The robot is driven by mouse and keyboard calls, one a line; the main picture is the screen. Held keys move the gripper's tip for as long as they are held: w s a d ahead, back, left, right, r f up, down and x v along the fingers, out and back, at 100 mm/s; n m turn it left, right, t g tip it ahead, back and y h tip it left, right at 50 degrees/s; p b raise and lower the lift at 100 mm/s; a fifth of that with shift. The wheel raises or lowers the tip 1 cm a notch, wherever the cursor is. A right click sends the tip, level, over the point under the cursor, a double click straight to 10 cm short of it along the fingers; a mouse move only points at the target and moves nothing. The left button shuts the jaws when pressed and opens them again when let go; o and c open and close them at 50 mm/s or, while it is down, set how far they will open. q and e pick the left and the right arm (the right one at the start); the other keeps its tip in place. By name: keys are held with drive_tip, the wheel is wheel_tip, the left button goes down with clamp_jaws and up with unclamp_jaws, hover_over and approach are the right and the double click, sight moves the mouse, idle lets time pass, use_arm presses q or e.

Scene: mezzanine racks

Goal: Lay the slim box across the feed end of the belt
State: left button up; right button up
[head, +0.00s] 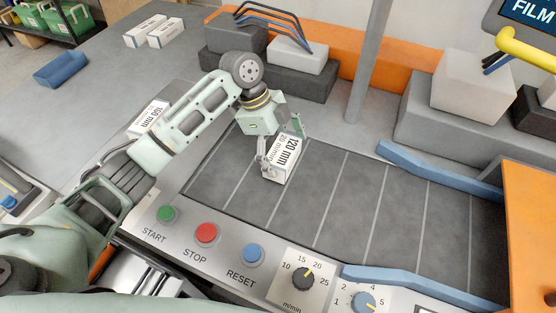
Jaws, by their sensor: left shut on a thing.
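My left gripper (281,148) is shut on a slim white box (284,160) marked "120 mm", with one finger on each side of it. The box is over the left part of the dark belt (330,195); I cannot tell whether it touches the belt. The belt has pale cross lines and runs to the right. Another white box (148,118), marked "160 mm", lies left of the belt, partly behind my arm. My right gripper is not in view.
A panel in front of the belt has green (166,214), red (206,233) and blue (253,253) buttons and dials. Blue guide rails (430,166) flank the belt's right part, before an orange housing (530,240). A grey post (370,60) stands behind. Two white boxes (167,33) lie back left.

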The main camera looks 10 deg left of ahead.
use_arm(q)
drive_tip(key=shift+s+a+f, duration=0.25)
drive_tip(key=shift+a+f, duration=0.1)
wheel_tip(320, 180, down, 3)
drive_tip(key=shift+f+p, duration=0.1)
drive_tip(key=shift+p, duration=0.5)
drive_tip(key=shift+f, duration=0.35)
drive_tip(key=shift+f, duration=0.1)
drive_tip(key=o, duration=1)
drive_tip(key=shift+o, duration=0.2)
